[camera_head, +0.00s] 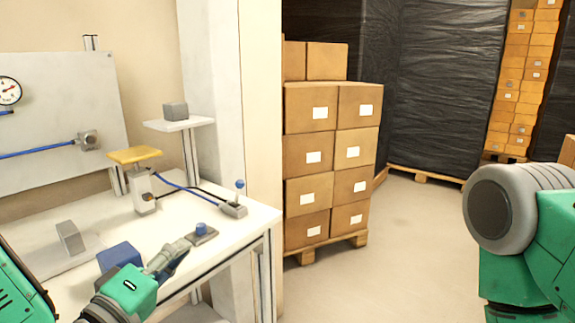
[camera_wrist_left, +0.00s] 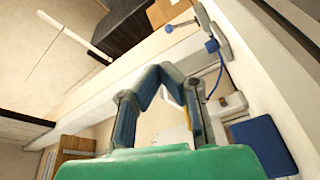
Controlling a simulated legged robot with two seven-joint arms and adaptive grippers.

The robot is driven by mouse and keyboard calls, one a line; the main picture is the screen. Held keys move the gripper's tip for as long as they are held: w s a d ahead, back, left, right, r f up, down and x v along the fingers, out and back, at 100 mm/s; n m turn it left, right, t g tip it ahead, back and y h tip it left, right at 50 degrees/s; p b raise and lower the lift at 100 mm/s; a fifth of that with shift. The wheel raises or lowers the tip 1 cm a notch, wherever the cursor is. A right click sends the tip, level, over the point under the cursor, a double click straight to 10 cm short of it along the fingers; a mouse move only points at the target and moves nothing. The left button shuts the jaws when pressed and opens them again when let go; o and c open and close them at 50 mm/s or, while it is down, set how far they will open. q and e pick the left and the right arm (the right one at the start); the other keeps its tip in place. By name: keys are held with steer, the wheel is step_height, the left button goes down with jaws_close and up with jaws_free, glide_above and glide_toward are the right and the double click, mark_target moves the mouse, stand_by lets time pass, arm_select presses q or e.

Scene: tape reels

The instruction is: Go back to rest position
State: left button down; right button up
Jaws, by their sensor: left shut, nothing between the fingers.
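My left gripper (camera_head: 178,250) is green with grey fingers and reaches in from the lower left over the front of the white table (camera_head: 255,215). In the left wrist view its fingers (camera_wrist_left: 160,72) meet at the tips, shut with nothing between them. The blue block also shows in the left wrist view (camera_wrist_left: 262,140). Part of my right arm shows at the right edge, but its gripper is out of view.
On the table stand a joystick box (camera_head: 235,208), a device with a yellow plate (camera_head: 135,155) and a small grey block (camera_head: 70,237). A raised stand holds a dark grey cube (camera_head: 175,110). Stacked cartons (camera_head: 310,155) stand beyond the table. Open floor (camera_head: 410,240) lies to the right.

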arm_select(q)
steer(key=f+g, duration=0.1)
steer(key=f, duration=0.2)
steer(key=f+m+g, duration=0.1)
steer(key=f, duration=0.2)
steer(key=shift+w+d+f, duration=0.15)
steer(key=shift+w+d, duration=0.05)
steer(key=s+a+f+m+g+y, duration=0.1)
steer(key=s+f+m+g, duration=0.2)
steer(key=f, duration=0.5)
steer(key=s+f+m+g+y, duration=0.1)
steer(key=s+f+g, duration=0.25)
steer(key=f, duration=0.45)
steer(key=s+a+f+m+g+y, duration=0.2)
steer(key=s+a+f+g, duration=0.2)
steer(key=s+f, duration=0.3)
steer(key=s+a+f+m+g+y, duration=0.2)
steer(key=s+a+f+g, duration=0.2)
steer(key=s, duration=0.9)
step_height(320, 180, down, 3)
steer(key=shift+a+r+m+g+y, duration=0.1)
steer(key=shift+a+m+g+y, duration=0.3)
steer(key=shift+a, duration=0.65)
steer(key=shift+w, duration=0.2)
